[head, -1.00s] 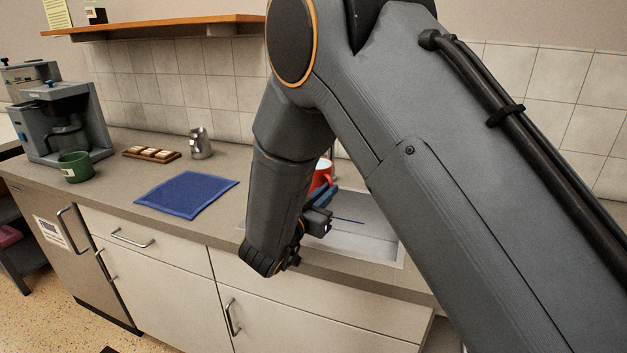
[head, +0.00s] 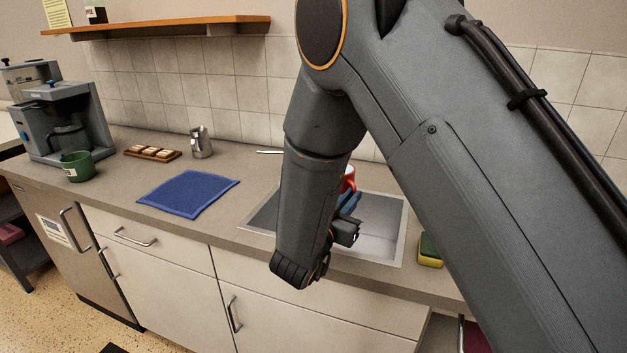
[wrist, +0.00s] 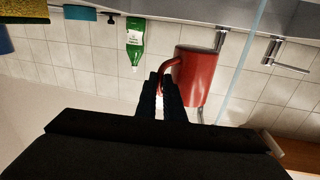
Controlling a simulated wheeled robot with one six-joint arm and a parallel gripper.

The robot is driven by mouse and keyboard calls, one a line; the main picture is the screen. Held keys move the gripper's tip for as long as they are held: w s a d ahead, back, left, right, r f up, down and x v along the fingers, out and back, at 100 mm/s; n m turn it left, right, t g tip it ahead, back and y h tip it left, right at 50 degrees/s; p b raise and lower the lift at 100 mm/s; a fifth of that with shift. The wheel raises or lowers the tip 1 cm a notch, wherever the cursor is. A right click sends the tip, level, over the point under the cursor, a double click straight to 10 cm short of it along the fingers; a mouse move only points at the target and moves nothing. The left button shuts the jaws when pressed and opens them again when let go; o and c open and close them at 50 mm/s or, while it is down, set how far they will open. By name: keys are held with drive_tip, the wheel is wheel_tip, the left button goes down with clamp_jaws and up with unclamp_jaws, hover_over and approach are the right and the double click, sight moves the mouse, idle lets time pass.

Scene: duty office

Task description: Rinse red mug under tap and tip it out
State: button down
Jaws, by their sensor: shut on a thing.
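The red mug (wrist: 200,80) is at the tips of my gripper (wrist: 160,92) in the wrist view, and the jaws are shut on its handle. In the head view only a bit of the red mug (head: 349,175) shows behind my gripper (head: 348,212), over the sink (head: 392,236). The tap (wrist: 285,55) appears right of the mug in the wrist view. A pale, see-through streak (wrist: 249,55), perhaps water, runs between them. In the head view my arm hides most of the tap; a thin metal end (head: 268,152) shows. The mug's inside is hidden.
A yellow-green sponge (head: 430,250) lies right of the sink. A blue cloth (head: 188,193) lies on the counter to the left, with a metal jug (head: 200,142), a wooden tray (head: 153,152), a green mug (head: 78,166) and a coffee machine (head: 62,120) beyond.

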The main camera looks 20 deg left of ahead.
drive_tip(key=shift+d+r, duration=0.1)
drive_tip(key=s+d+f+p, duration=0.2)
drive_tip(key=s+d+f, duration=0.2)
drive_tip(key=s+d, duration=0.15)
drive_tip(key=a+m+y+b, duration=0.2)
drive_tip(key=a+m+b, duration=0.2)
drive_tip(key=m+b, duration=0.4)
drive_tip(key=a+m+g+y+b, duration=0.1)
drive_tip(key=a+m+b, duration=0.4)
drive_tip(key=m, duration=0.6)
drive_tip(key=shift+w+a+r+y+b, duration=0.3)
drive_tip(key=shift+y+b, duration=0.3)
drive_tip(key=shift+b, duration=0.75)
idle(0.8)
drive_tip(key=shift+s, duration=0.1)
